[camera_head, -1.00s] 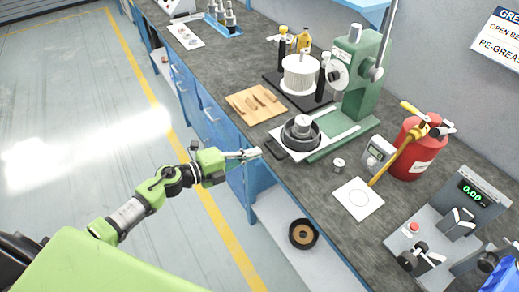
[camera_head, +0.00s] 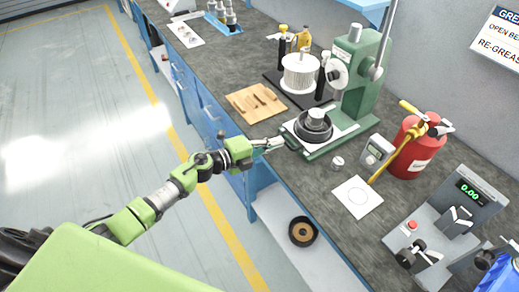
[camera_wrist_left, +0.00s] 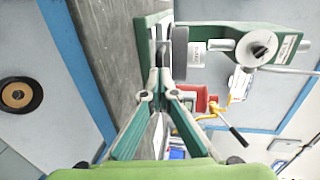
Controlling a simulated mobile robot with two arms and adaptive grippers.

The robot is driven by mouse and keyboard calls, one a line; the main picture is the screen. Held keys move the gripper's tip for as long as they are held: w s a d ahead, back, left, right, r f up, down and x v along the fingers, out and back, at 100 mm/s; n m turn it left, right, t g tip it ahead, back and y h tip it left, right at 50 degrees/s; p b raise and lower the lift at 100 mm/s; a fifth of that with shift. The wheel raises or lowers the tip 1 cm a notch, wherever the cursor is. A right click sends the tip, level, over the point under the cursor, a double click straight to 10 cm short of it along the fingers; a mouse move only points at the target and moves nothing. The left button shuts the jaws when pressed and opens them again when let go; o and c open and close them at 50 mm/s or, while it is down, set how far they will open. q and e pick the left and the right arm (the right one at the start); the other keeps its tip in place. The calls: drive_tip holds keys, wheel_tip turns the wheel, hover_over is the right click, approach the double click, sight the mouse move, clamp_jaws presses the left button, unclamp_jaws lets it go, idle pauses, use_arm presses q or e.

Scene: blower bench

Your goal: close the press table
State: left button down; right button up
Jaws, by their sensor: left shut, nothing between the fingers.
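The green arbor press (camera_head: 362,85) stands on the bench. Its press table (camera_head: 343,133), a pale sliding plate, carries a black dish (camera_head: 314,127) with a silver cylinder (camera_head: 316,116) in it. The table's dark front handle (camera_head: 292,142) faces the bench's front edge. My left gripper (camera_head: 282,143) is shut and empty, its tips at the handle and seemingly touching it. In the left wrist view the shut fingertips (camera_wrist_left: 162,82) point at the table's front, with the silver cylinder (camera_wrist_left: 197,55) just beyond. My right gripper is not in view.
A wooden board (camera_head: 256,103) with brown pieces lies left of the press. A small metal part (camera_head: 337,163), a white paper (camera_head: 357,197), a grey meter (camera_head: 377,152) and a red canister (camera_head: 418,148) stand to the right. The floor at left is clear.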

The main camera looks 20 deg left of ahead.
sight(299, 131)
use_arm(q)
drive_tip(key=x, duration=0.2)
drive_tip(key=r+x, duration=0.1)
drive_tip(key=x, duration=0.2)
drive_tip(key=b+x, duration=0.1)
drive_tip(key=x, duration=0.2)
drive_tip(key=shift+w+d+r, duration=0.2)
drive_tip(key=shift+w+r, duration=0.05)
drive_tip(key=shift+w, duration=0.05)
drive_tip(key=shift+r, duration=0.15)
drive_tip(key=shift+r, duration=0.1)
